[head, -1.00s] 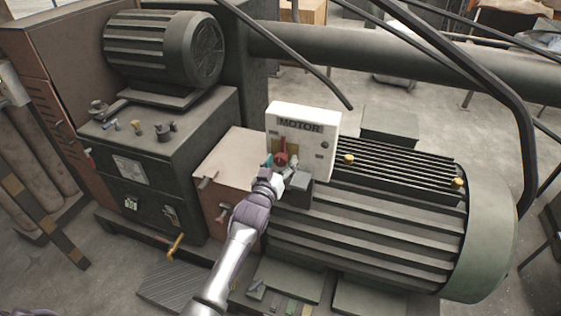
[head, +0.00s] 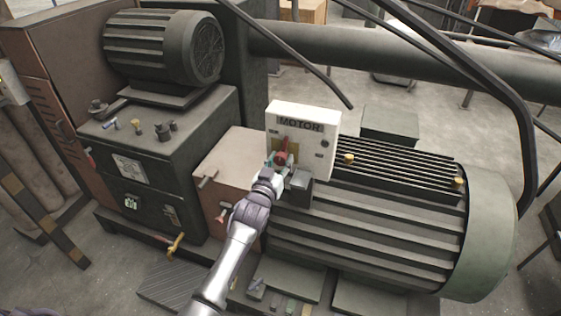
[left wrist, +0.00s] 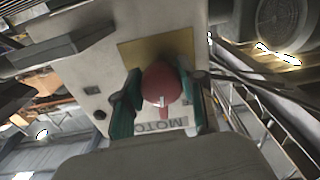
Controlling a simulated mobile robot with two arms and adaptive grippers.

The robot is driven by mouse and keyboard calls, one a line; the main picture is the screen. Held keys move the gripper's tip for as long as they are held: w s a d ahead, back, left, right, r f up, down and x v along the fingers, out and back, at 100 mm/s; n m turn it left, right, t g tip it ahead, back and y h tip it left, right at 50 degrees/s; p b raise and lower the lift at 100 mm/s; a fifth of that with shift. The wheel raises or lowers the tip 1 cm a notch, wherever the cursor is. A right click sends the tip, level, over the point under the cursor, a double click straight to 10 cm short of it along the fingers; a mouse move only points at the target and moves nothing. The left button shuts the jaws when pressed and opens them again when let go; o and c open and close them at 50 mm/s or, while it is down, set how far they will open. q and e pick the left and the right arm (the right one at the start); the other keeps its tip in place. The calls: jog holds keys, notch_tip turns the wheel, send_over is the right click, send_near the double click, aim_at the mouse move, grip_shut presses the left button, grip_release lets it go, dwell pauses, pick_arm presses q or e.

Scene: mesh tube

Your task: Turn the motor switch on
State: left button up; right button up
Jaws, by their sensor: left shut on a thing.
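In the head view, the gripper partly hides the knob and the plate. My right gripper is not in view.
The large ribbed motor (head: 385,220) lies right of the panel. A dark box (head: 298,187) juts out close beside my left gripper. A cabinet with small levers (head: 145,165) and a smaller motor (head: 160,48) stand left. A thick pipe (head: 400,60) runs behind.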

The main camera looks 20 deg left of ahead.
pick_arm(q)
jog(key=m, duration=0.4)
jog(key=m+b, duration=0.1)
jog(key=m, duration=0.3)
jog(key=shift+a, duration=0.15)
jog(key=m, duration=0.4)
jog(key=shift+m, duration=0.3)
jog(key=shift+r+m+b, duration=0.1)
jog(key=shift+m+b, duration=0.25)
jog(key=shift+m, duration=1.45)
jog(key=o, duration=1.2)
jog(key=shift+c, duration=0.2)
jog(key=s, duration=1.2)
jog(key=shift+a, duration=0.25)
